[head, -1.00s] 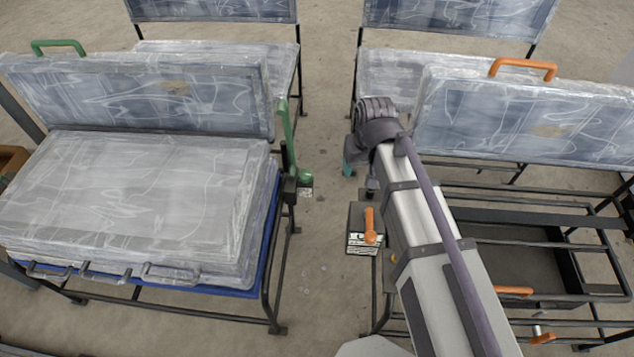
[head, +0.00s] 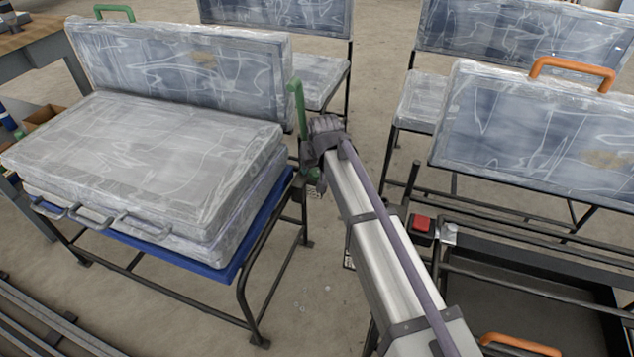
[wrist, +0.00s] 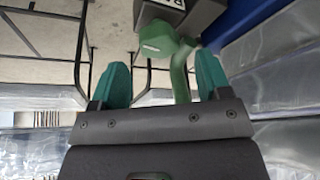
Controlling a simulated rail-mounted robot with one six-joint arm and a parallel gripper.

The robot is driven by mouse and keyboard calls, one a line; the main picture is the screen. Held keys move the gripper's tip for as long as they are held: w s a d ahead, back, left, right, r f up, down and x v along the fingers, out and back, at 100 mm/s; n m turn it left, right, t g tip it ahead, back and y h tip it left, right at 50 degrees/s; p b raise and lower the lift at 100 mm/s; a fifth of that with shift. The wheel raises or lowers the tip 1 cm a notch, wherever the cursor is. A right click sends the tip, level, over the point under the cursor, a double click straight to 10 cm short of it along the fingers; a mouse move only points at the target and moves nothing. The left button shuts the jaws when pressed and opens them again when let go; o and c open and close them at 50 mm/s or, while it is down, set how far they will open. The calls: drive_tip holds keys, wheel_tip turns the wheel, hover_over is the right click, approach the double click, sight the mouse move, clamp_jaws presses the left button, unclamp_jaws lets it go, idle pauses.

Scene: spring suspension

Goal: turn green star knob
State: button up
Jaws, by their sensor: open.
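A green fitting with a rounded hub (wrist: 157,38) and an arm bending down shows in the wrist view; I cannot make out a star shape. My gripper (wrist: 162,84) has two teal fingers spread apart, with part of the green arm appearing between them, nearer the right finger. I cannot tell whether they touch. In the head view, an upright green lever (head: 297,108) stands at the right edge of the left seat. My wrist is in front of its lower part, and the fingers are mostly hidden there.
The left frame carries stacked wrapped cushions (head: 150,160) on a blue board (head: 215,268). A wrapped backrest (head: 185,70) stands behind them. On the right are a red button (head: 422,224), a black tray (head: 530,305) and an orange handle (head: 520,345).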

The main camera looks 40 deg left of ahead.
sight(317, 171)
drive_tip(key=b+x, duration=0.1)
drive_tip(key=x, duration=0.3)
drive_tip(key=shift+d+b, duration=0.1)
drive_tip(key=shift+b, duration=0.3)
drive_tip(key=shift+r, duration=0.15)
drive_tip(key=c, duration=0.9)
drive_tip(key=shift+n, duration=0.4)
drive_tip(key=n+g, duration=0.1)
drive_tip(key=n, duration=0.1)
drive_tip(key=n+g+y, duration=0.1)
drive_tip(key=n, duration=0.2)
drive_tip(key=shift+w, duration=0.1)
drive_tip(key=n+g, duration=0.1)
drive_tip(key=n, duration=0.2)
drive_tip(key=n+g, duration=0.1)
drive_tip(key=n, duration=0.2)
drive_tip(key=shift+g, duration=0.3)
drive_tip(key=shift+d+n, duration=0.1)
drive_tip(key=shift+n, duration=0.3)
